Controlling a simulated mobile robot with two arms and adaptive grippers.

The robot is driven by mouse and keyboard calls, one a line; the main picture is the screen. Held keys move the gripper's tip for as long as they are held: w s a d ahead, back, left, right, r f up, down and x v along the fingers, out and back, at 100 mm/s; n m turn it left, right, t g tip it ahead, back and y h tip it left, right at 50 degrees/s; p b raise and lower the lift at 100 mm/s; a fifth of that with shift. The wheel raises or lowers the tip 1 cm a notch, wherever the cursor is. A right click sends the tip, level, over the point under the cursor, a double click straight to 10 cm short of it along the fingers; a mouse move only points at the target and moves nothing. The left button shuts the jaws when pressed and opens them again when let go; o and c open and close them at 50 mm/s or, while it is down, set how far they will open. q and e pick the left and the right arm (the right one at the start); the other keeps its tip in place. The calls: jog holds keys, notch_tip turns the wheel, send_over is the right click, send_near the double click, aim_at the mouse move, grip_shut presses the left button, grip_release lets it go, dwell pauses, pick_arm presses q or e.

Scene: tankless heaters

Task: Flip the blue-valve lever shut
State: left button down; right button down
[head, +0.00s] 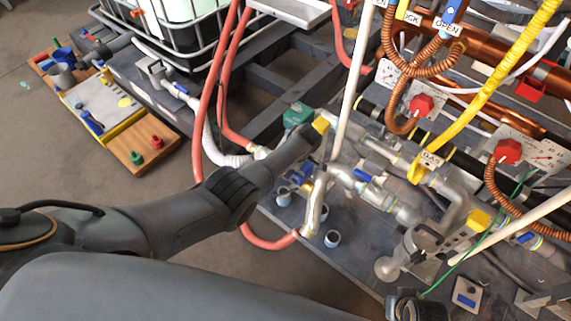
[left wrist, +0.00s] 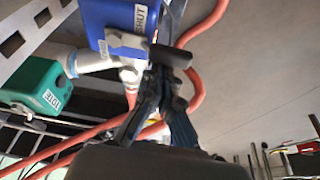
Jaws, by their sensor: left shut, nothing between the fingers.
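The blue valve (left wrist: 118,18) is a blue box with a white SHUT label, at the top of the left wrist view. A grey lever (left wrist: 128,42) crosses its lower face and ends in a dark grip (left wrist: 171,56). My left gripper (left wrist: 164,78) is shut and empty, its tips just below the dark grip; I cannot tell whether they touch. In the head view my left gripper (head: 313,138) is among the pipes, near a blue part (head: 301,175) that is probably this valve. My right gripper is not clearly in view.
A green box (head: 297,114) stands just behind my left gripper; it also shows in the left wrist view (left wrist: 36,86). Red hoses (head: 206,95), a pale upright pole (head: 352,75) and metal pipes (head: 400,205) crowd the space. Open floor (head: 215,240) lies at the front left.

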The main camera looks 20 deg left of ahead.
pick_arm(q)
jog(key=shift+s+d, duration=0.1)
jog(key=shift+d, duration=0.05)
dwell(0.5)
jog(key=shift+d+r, duration=0.25)
jog(key=shift+r, duration=0.15)
jog(key=v, duration=1.1)
jog(key=shift+a, duration=0.15)
